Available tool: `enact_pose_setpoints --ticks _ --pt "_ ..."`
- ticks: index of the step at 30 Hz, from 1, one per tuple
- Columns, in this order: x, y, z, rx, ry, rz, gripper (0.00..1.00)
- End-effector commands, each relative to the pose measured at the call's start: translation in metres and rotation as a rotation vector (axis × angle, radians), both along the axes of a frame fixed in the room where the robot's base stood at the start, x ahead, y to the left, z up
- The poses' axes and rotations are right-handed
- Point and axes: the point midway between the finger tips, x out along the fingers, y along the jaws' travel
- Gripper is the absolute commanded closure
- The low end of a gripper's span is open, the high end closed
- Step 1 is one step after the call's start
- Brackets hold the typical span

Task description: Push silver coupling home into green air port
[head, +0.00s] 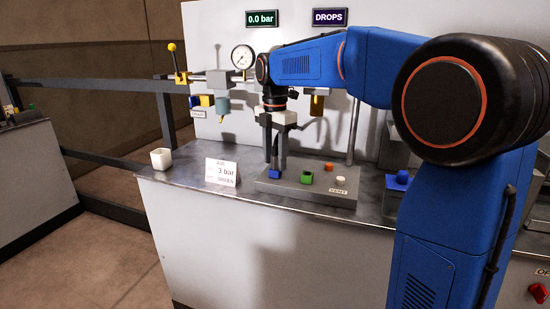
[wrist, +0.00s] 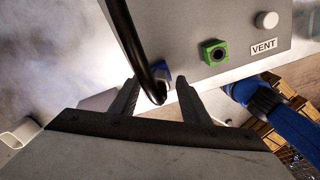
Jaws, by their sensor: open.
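The green air port (head: 307,177) stands on the grey port block (head: 290,188) and shows an empty dark hole in the wrist view (wrist: 214,52). A blue port (head: 274,174) sits on the same block to its left. My gripper (head: 274,162) points down over the blue port, left of the green one. In the wrist view my gripper's (wrist: 158,84) fingers stand apart on either side of a black hose (wrist: 137,40) and the blue port. I cannot clearly make out the silver coupling; the hose end is partly hidden around the blue port.
An orange port (head: 328,166) and a white VENT knob (head: 341,181) share the block. A card reading 3 bar (head: 222,172) and a white cup (head: 161,159) stand to the left. The gauge (head: 243,57) hangs behind; the display (head: 262,18) reads 0.0 bar.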

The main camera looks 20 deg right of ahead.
Motion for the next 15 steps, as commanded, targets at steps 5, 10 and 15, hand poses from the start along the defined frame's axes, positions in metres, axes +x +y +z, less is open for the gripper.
enact_pose_setpoints --ticks 5,10,15 --pt "0.0001 0.0000 -0.0018 0.000 0.000 0.000 0.58" --pt "0.0001 0.0000 -0.0016 0.000 0.000 0.000 0.67" --pt "0.0001 0.0000 -0.0014 0.000 0.000 0.000 1.00"
